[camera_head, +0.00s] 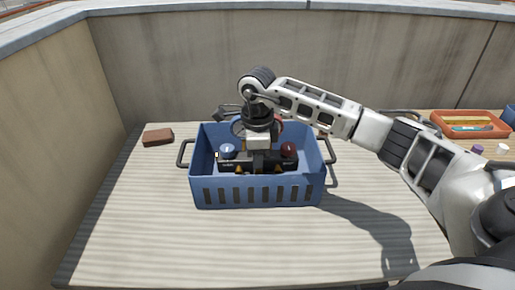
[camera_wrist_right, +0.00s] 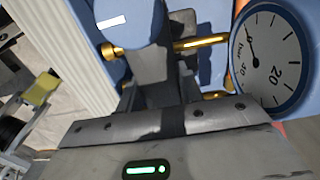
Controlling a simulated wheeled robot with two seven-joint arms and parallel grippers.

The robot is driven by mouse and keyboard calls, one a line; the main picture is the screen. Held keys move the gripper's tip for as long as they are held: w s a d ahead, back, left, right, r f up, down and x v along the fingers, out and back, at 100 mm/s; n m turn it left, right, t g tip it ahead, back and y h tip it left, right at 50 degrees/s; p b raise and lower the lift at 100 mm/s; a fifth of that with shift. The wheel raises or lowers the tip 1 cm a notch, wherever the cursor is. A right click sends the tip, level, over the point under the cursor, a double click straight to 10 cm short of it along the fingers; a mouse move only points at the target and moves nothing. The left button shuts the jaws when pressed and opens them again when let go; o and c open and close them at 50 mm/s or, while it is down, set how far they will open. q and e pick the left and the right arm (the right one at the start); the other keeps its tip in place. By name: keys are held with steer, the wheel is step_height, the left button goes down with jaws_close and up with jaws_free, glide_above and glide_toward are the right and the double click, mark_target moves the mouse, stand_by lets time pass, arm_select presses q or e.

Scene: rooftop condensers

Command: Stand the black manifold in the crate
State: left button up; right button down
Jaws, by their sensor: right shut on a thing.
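The black manifold (camera_head: 231,164) is inside the blue crate (camera_head: 207,182), lying lengthwise across it behind the front wall. It has a pale blue knob on the left and a dark red knob on the right. My right gripper (camera_head: 258,162) comes down from above into the crate and is shut on the middle of the manifold. The front wall hides the manifold's underside, so I cannot tell whether it touches the crate floor. In the right wrist view, a blue-rimmed gauge (camera_wrist_right: 272,58) and brass fittings show beside the fingers. My left gripper is not in view.
The crate stands on a pale slatted table (camera_head: 150,225) with dark handles at both ends. A brown block (camera_head: 158,137) lies at the back left. An orange tray (camera_head: 468,133) with items is at the far right. The table's front and left are clear.

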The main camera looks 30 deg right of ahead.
steer(key=shift+f, duration=0.45)
steer(key=c, duration=1.2)
jaws_free()
steer(key=shift+f, duration=0.2)
